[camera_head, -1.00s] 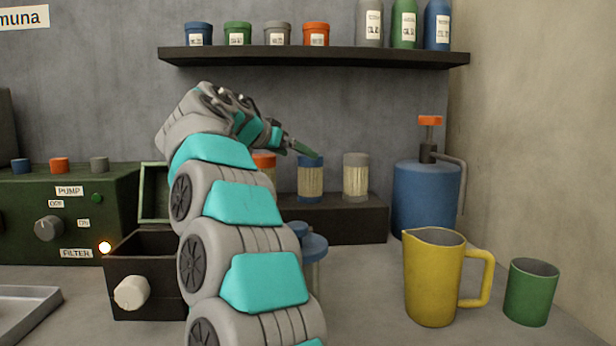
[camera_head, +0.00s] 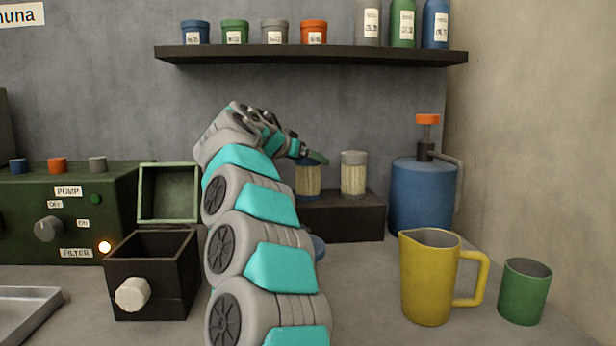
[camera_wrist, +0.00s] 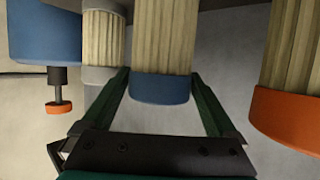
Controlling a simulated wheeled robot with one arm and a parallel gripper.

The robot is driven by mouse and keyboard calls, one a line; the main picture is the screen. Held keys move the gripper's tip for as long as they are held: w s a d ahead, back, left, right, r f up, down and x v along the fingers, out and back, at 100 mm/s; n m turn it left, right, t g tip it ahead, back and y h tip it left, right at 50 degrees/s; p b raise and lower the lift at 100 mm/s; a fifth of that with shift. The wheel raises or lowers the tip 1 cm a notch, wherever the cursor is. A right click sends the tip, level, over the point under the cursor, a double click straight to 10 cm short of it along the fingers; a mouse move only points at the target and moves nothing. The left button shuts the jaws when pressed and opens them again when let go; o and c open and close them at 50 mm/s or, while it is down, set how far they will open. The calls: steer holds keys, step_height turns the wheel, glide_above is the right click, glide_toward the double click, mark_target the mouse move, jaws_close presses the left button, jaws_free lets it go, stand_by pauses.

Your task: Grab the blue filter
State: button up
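The blue filter (camera_head: 308,181), a pale pleated cylinder with a blue cap, stands on a dark ledge at the back, its top partly hidden by my gripper (camera_head: 314,157). In the wrist view, which looks upside down, the blue filter (camera_wrist: 160,88) is in the middle. My gripper (camera_wrist: 159,78) is open there, with one green finger on each side of the blue cap. Small gaps seem to show between fingers and cap. A grey-capped filter (camera_head: 353,176) stands to the right. An orange-capped filter (camera_wrist: 284,115) shows in the wrist view and is hidden behind my arm in the head view.
The dark ledge (camera_head: 350,220) bears the filters. A blue pump tank (camera_head: 422,197) stands to its right. A yellow jug (camera_head: 428,285) and green cup (camera_head: 525,290) stand front right. An open dark box (camera_head: 150,275) is at left. A shelf (camera_head: 310,54) with jars and bottles hangs above.

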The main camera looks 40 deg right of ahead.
steer(key=c, duration=1.2)
steer(key=shift+c, duration=0.5)
steer(key=shift+r, duration=0.1)
